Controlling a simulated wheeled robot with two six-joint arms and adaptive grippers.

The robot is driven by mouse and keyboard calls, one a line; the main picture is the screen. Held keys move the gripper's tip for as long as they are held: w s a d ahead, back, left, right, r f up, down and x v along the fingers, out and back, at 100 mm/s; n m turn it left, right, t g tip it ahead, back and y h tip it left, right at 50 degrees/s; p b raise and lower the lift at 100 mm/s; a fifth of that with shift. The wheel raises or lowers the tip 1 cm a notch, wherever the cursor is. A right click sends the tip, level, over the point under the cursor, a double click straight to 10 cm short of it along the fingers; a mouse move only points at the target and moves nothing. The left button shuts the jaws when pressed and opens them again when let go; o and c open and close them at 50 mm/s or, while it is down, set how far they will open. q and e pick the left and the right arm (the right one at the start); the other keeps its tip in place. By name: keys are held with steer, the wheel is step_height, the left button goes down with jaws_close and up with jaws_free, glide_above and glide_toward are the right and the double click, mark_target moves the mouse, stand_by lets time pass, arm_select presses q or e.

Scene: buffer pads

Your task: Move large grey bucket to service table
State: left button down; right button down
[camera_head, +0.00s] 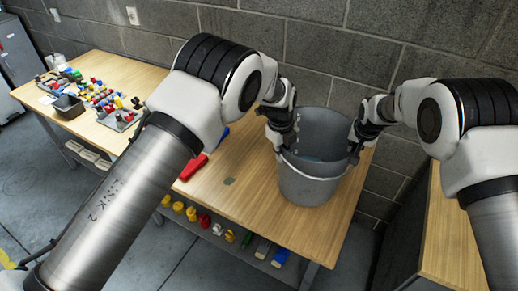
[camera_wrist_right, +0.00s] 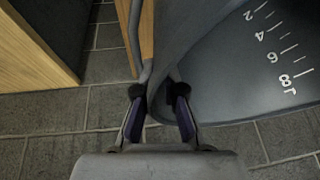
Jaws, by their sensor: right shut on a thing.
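The large grey bucket (camera_head: 310,188) is upright at the right part of the wooden table, below the wall. I cannot tell whether it rests on the tabletop or hangs just above it. In the right wrist view its inner wall (camera_wrist_right: 240,75) shows volume marks. My right gripper (camera_head: 357,137) is at the bucket's right rim. In the right wrist view the same gripper (camera_wrist_right: 158,93) is shut on the bucket's edge. My left gripper (camera_head: 282,138) is at the bucket's left rim; its fingertips are too dark and small to tell whether they are closed.
The wooden table (camera_head: 250,190) carries red and blue items (camera_head: 194,167) left of the bucket, partly behind my left arm. Another table (camera_head: 98,75) at far left holds many small coloured parts. A wooden-topped surface (camera_head: 447,235) stands at right, across a gap. The block wall is close behind.

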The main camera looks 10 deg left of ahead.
arm_select(q)
steer(key=shift+s+a+f, duration=0.1)
steer(key=shift+a, duration=0.05)
arm_select(e)
steer(key=shift+w+d+r, duration=0.15)
steer(key=shift+d, duration=0.15)
